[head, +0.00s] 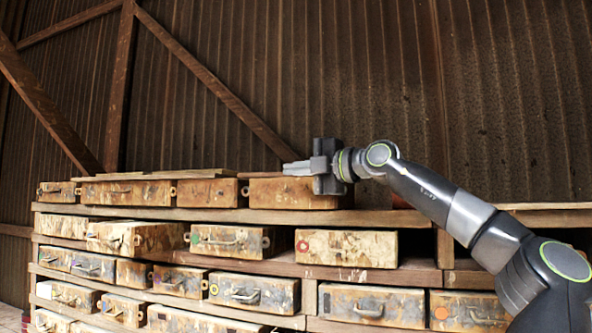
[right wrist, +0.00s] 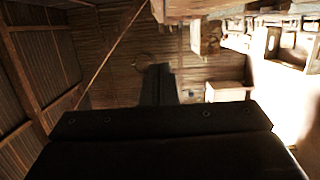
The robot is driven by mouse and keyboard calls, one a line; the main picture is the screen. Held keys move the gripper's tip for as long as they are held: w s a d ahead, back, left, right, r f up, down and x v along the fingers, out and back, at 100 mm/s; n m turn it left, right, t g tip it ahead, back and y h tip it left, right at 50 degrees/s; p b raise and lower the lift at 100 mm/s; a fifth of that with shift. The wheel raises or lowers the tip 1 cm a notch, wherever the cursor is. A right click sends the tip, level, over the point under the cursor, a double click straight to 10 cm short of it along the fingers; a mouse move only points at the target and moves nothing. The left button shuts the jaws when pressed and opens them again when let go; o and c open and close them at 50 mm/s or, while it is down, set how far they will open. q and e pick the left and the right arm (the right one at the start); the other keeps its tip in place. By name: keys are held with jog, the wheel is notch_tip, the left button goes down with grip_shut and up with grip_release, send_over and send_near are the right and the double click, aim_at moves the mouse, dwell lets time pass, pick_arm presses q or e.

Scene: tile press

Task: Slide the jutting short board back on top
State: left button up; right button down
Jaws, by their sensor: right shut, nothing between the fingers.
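Thin boards lie along the top of the upper row of worn boxes in the head view. A short brown board (head: 262,174) lies on the box just left of my right gripper, and a longer thin board (head: 150,176) lies farther left. I cannot tell clearly which one juts out. My right gripper (head: 287,169) is shut and empty, pointing left at about the height of the boards; whether it touches the short board is unclear. In the right wrist view its dark fingers (right wrist: 158,72) are together. My left gripper is not in view.
A wooden rack (head: 400,218) holds several rows of boxes with handles, some jutting out, such as the box with a red ring (head: 345,247). A corrugated wall (head: 400,70) with diagonal beams stands behind. The space above the boards looks clear.

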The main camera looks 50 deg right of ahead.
pick_arm(q)
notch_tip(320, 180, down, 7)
jog(key=b, duration=0.7)
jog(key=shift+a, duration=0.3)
pick_arm(e)
jog(key=s+d, duration=0.1)
jog(key=s, duration=0.9)
jog(key=shift+d+f, duration=0.2)
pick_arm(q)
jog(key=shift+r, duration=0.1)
pick_arm(e)
jog(key=shift+a, duration=0.1)
